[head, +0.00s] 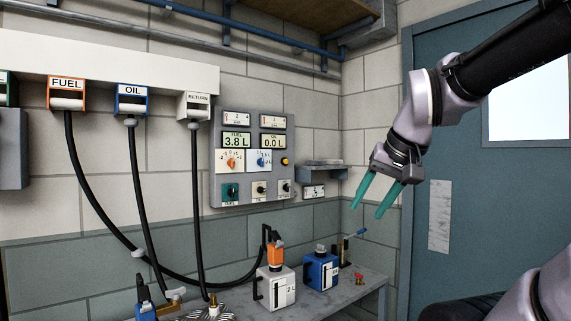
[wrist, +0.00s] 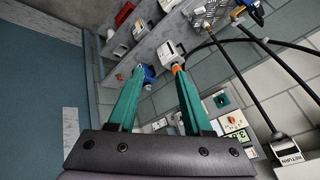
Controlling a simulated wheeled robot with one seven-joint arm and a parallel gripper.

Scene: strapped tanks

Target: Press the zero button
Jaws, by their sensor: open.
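The grey control panel (head: 245,200) hangs on the tiled wall. Its displays read fuel 3.8 L and oil 0.0 L. A small round yellow-orange button (head: 284,161) sits at its right side; its label is too small to read, so I cannot tell if it is the zero button. Below are a green-plated control (head: 231,192) and two dark controls on pale plates. My gripper (head: 366,212) is open and empty, right of the panel and apart from it, teal fingers pointing down-left. In the wrist view, part of the panel (wrist: 224,101) shows beyond the right finger of my gripper (wrist: 159,72).
A white can (head: 275,290) with an orange nozzle (head: 275,256) and a blue can (head: 322,271) stand on the grey bench (head: 372,283). Black hoses hang from the fuel, oil and return holders at left. A small shelf (head: 322,174) juts out right of the panel. A blue door (head: 470,200) stands at right.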

